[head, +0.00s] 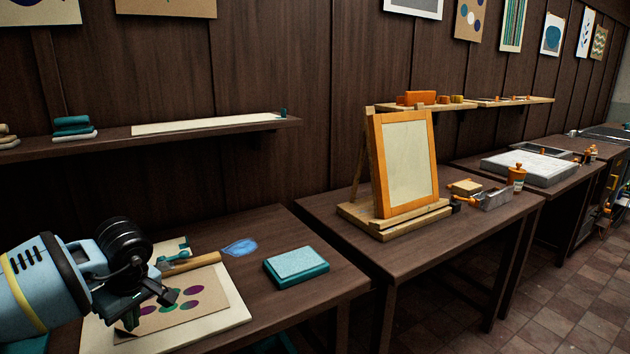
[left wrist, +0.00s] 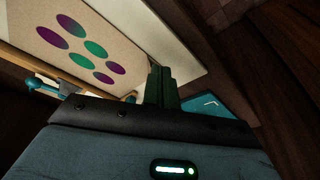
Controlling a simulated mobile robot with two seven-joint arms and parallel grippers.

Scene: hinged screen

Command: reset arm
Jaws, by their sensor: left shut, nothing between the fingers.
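My left gripper (head: 166,296) comes in from the left in the head view, over the near table. Its fingers are together and hold nothing; they also show closed in the left wrist view (left wrist: 162,88). Below it lies a tan sheet printed with purple and green dots (head: 192,302), also seen in the left wrist view (left wrist: 125,50). The hinged screen (head: 434,164), an orange wooden frame with pale mesh, stands raised on its wooden base on the middle table, apart from the gripper. My right gripper is in neither view.
A teal block-like pad (head: 297,267) and a blue smear (head: 240,247) are right of the printed sheet. A wooden-handled tool (head: 190,264) lies just behind the gripper. A wall shelf (head: 190,125) runs above. An orange-topped jar (head: 516,178) stands right of the screen.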

